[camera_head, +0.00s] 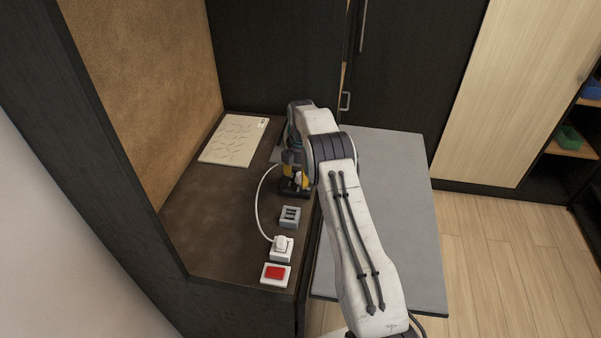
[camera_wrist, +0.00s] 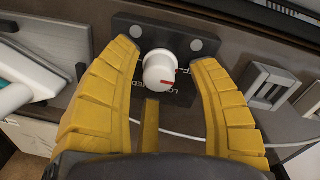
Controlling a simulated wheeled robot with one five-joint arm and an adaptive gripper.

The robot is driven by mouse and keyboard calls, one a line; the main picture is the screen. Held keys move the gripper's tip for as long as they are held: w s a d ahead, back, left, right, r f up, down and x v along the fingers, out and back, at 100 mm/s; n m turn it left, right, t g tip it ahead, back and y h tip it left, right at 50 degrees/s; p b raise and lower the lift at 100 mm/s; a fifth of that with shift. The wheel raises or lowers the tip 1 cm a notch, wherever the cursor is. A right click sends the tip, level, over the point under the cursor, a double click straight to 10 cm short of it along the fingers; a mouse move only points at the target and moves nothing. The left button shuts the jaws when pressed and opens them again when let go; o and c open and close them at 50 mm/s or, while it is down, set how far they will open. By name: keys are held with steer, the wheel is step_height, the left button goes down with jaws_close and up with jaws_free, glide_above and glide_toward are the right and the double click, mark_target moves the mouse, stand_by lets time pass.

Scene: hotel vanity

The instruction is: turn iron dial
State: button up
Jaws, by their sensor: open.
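The dial (camera_wrist: 158,70) is a white round knob with a red mark, set on a dark plate (camera_wrist: 185,48) with partly hidden lettering. My gripper (camera_wrist: 165,57) is open, with one yellow finger on each side of the knob in the wrist view. I cannot tell whether either fingertip touches it. In the head view, my gripper (camera_head: 292,170) is over the dark plate at the counter's right edge, and my arm hides part of this area. A white and teal object, possibly the iron, shows at left in the wrist view (camera_wrist: 22,88).
A grey rocker switch (camera_head: 290,216), a white switch or plug (camera_head: 281,246) and a red button (camera_head: 275,273) line the counter's front right. A white cable (camera_head: 260,205) curves beside them. A pale panel (camera_head: 234,141) lies at the back left. The counter's middle is clear.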

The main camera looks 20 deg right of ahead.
steer(key=shift+f, duration=0.3)
steer(key=shift+c, duration=0.3)
jaws_close()
